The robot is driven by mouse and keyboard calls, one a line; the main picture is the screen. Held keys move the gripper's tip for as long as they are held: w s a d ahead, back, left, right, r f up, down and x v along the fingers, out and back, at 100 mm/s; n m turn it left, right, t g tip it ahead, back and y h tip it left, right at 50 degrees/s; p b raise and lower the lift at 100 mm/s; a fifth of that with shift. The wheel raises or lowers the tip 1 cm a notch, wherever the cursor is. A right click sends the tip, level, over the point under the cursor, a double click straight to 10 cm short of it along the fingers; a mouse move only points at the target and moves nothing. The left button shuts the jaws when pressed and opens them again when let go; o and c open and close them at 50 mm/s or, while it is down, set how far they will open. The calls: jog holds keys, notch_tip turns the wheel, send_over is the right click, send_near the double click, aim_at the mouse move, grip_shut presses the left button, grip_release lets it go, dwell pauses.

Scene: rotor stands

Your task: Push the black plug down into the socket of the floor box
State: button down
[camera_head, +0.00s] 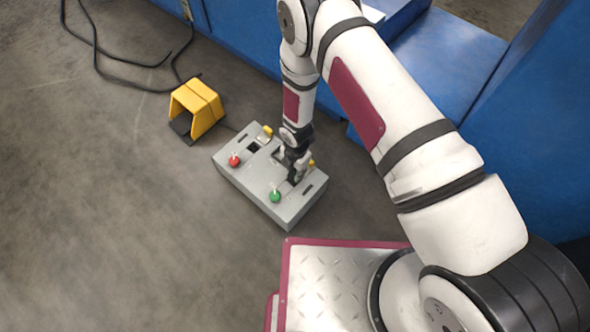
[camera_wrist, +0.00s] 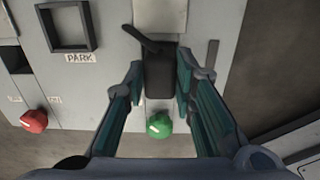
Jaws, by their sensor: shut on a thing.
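The grey floor box (camera_head: 236,176) stands on the floor, and its top fills much of the wrist view (camera_wrist: 100,100). My gripper (camera_head: 295,172) points down over the right part of the box. In the wrist view my gripper (camera_wrist: 160,85) has its fingers on both sides of the black plug (camera_wrist: 160,75), shut on it. A dark cable or handle end (camera_wrist: 140,38) sticks out at the plug's top. The plug stands above a light panel of the box; its lower end and the socket are hidden, so I cannot tell how deep it sits.
A green knob (camera_wrist: 159,125) is close to the plug, and a red knob (camera_wrist: 34,121) is farther left. A square frame labelled PARK (camera_wrist: 66,28) is on the box top. A yellow pedal housing (camera_head: 198,105) with a black cable (camera_head: 130,62) lies beyond. Blue machinery (camera_head: 440,65) stands behind.

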jog(key=shift+f+b, duration=0.35)
jog(key=shift+f, duration=0.05)
dwell(0.6)
jog(key=c, duration=1.2)
grip_release()
jog(key=shift+c, duration=0.2)
jog(key=shift+r, duration=0.15)
notch_tip(320, 180, up, 13)
jog(key=p, duration=0.8)
jog(key=shift+w, duration=0.1)
